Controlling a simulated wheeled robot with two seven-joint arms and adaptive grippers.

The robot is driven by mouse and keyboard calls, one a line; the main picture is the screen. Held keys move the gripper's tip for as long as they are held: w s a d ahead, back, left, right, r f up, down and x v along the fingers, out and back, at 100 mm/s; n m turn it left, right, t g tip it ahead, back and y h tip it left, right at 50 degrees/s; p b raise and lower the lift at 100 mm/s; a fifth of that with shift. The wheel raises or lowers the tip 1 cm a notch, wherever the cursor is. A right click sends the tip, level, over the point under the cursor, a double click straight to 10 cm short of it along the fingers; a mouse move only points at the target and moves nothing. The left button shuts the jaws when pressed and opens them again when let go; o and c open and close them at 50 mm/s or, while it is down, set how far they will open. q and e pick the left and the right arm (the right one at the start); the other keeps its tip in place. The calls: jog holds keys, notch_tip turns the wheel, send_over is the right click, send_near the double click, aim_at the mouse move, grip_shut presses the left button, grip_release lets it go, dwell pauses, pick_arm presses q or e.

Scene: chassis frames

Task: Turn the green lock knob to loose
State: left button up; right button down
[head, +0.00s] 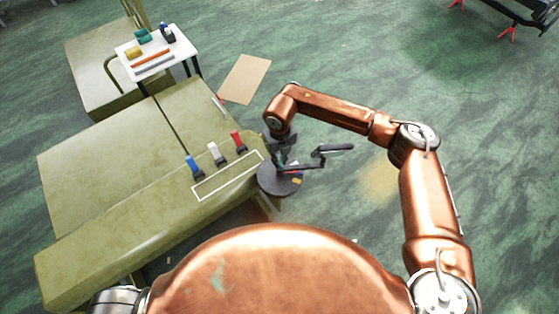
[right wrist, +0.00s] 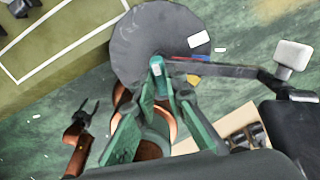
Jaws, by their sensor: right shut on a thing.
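A dark round disc (head: 275,180) with a crank arm and grey handle (head: 335,149) stands off the bench's right end. The disc (right wrist: 135,45) fills the top middle of the right wrist view. A small green knob (right wrist: 158,70) with a pale top shows over the disc there. My right gripper (head: 281,163) reaches down over the disc. In the wrist view its green-tinted fingers (right wrist: 170,90) are shut on the knob; their tips partly hide it. My left gripper (right wrist: 91,105) seems to be the small dark pair of spread prongs at lower left, empty.
The olive bench (head: 100,240) carries blue (head: 194,166), white (head: 216,153) and red (head: 239,142) levers beside a white outlined strip. A white table (head: 155,55) with small items stands behind. A brown board (head: 244,79) lies on the floor. Floor right of the crank is clear.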

aim_at(280, 162)
jog(key=shift+n+b, duration=0.5)
jog(key=shift+n, duration=0.6)
jog(key=c, duration=2)
grip_release()
jog(key=shift+o, duration=0.2)
notch_tip(280, 162, up, 12)
